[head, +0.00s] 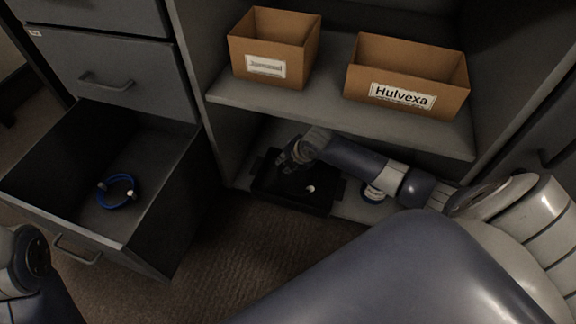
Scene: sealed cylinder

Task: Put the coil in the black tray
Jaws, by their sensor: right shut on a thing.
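The black tray (291,197) lies on the bottom level of the open cabinet, below the shelf. My right gripper (287,160) reaches in from the right over the tray's back left part. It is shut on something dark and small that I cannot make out. A small white round thing (310,188) shows in the tray, right of the gripper. A blue ring with pale ends (119,191), which looks like a coil, lies in the open drawer at left. My left gripper is not visible; only part of my left arm shows at the lower left.
The open drawer (149,247) juts out at left. Two cardboard boxes stand on the shelf (316,112): one at left (271,49) and one labelled Hulvexa (408,75). A white and blue round thing (374,193) sits right of the tray, partly behind my right arm.

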